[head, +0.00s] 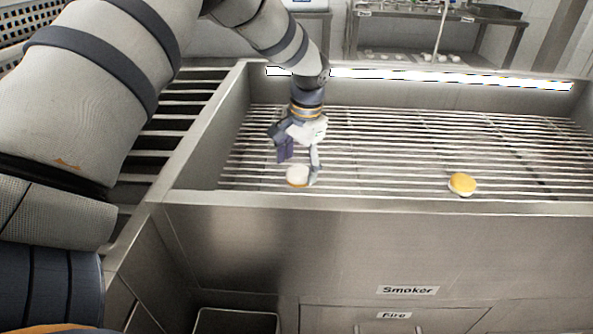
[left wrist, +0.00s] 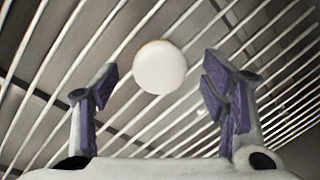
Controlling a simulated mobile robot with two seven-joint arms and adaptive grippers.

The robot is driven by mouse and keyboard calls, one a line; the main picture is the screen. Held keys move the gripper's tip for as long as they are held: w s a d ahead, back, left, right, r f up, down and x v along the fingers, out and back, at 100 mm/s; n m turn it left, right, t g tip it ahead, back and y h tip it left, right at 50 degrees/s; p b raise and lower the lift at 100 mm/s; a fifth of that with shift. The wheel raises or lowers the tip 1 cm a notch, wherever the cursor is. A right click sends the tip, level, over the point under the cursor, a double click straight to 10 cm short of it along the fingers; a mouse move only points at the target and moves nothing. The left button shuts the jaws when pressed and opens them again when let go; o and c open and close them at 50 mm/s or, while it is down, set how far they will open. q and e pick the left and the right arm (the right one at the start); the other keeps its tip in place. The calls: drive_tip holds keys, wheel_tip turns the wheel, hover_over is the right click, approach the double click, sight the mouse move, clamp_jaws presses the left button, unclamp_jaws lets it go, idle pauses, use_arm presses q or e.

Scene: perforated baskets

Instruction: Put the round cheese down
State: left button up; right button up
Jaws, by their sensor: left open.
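The round cheese (head: 297,175), a small pale disc with a tan edge, lies on the metal bar grate of the smoker near its front left. My left gripper (head: 299,165) is just above and beside it, pointing down. In the left wrist view the cheese (left wrist: 160,67) shows its white face between and beyond the two purple-padded fingers of the left gripper (left wrist: 160,82). The fingers are spread, with a clear gap on each side of the cheese. My right gripper is not in view.
A second round piece, yellow on top (head: 462,183), lies on the grate to the right. The smoker's steel front rim (head: 400,205) and raised left wall (head: 205,130) bound the grate. Between the two pieces the bars are bare. A lit strip (head: 430,77) runs along the back.

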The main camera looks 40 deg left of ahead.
sight(302, 176)
use_arm(q)
wheel_tip(302, 176, up, 10)
drive_tip(key=d, duration=0.1)
drive_tip(key=shift+d+f+p, duration=0.15)
drive_tip(key=shift+f+p, duration=0.1)
drive_tip(key=shift+p, duration=0.05)
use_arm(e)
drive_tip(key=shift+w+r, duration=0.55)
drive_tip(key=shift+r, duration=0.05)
